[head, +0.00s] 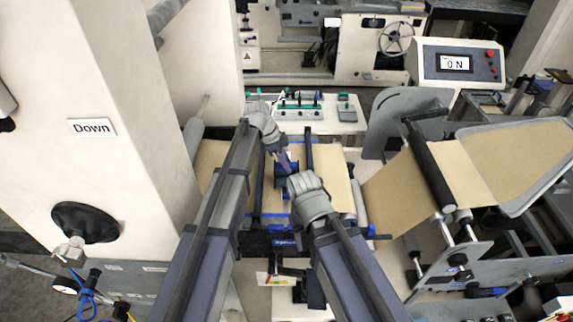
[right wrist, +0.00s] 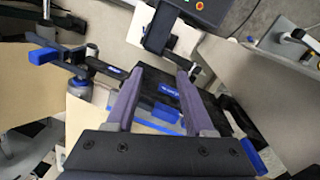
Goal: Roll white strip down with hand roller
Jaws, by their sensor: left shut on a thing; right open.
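My left gripper (head: 283,160) is shut on a dark blue object, apparently the hand roller (head: 289,170), over the brown paper on the splicing table. The wrist and finger hide most of its handle. My right gripper (head: 298,238) is at the table's front edge, closer to me than the left one. In the right wrist view its two fingers stand apart with nothing held between them (right wrist: 160,76); a dark bar with a blue label (right wrist: 172,92) lies beyond them. I cannot make out the white strip clearly; the grippers cover that part of the table.
Brown paper (head: 335,170) covers the table and runs right over a black roller (head: 428,162). A white panel (head: 82,128) marked "Down" stands left. A control box (head: 457,63) reads "0 N".

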